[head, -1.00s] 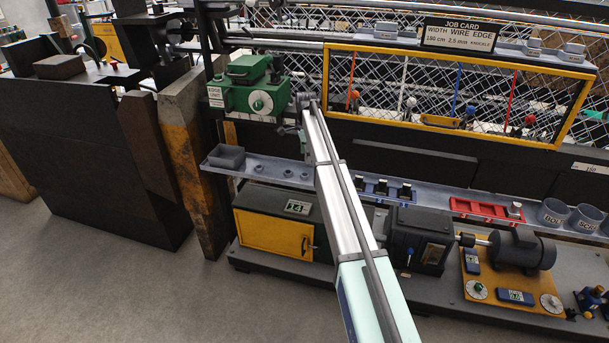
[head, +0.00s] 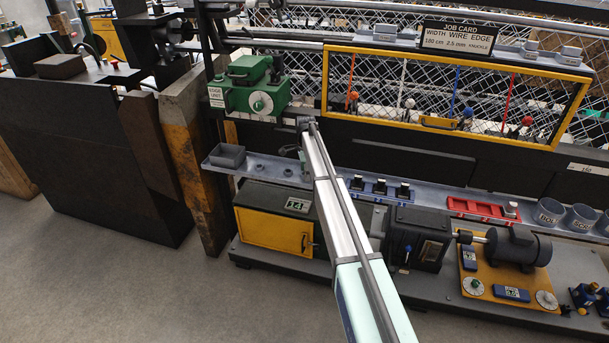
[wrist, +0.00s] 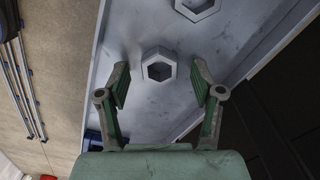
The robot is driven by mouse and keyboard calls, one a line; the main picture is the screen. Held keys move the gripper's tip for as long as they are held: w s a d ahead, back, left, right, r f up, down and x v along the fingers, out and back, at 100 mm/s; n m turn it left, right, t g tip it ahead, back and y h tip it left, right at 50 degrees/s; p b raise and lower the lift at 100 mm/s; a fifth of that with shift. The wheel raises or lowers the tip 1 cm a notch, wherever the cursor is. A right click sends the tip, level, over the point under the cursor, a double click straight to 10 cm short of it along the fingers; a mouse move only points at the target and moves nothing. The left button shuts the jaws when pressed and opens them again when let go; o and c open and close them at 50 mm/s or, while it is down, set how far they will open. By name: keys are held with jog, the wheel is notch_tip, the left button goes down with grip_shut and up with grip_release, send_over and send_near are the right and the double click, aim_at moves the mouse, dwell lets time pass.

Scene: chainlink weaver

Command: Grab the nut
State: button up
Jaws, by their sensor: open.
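A grey hexagonal nut (wrist: 150,58) with a hexagonal hole lies on the grey shelf (wrist: 132,30) in the wrist view. My gripper (wrist: 160,82) is open, with one green-grey finger to the left of the nut and one to the right. The nut sits between and slightly beyond the fingertips, with a visible gap on each side. A second grey hexagonal nut (wrist: 212,11) is partly cut off at the top of the wrist view. In the head view my arm's end is over the left part of the shelf (head: 330,175), and the jaws are hard to make out.
A grey box (head: 227,156) stands at the shelf's left end. The green edge unit (head: 250,90) stands above and behind it. A blue rack (head: 380,189), a red tray (head: 480,209) and grey cups (head: 549,212) are farther right. The shelf has a raised edge.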

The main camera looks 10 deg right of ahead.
grip_shut()
jog(key=shift+r, duration=0.15)
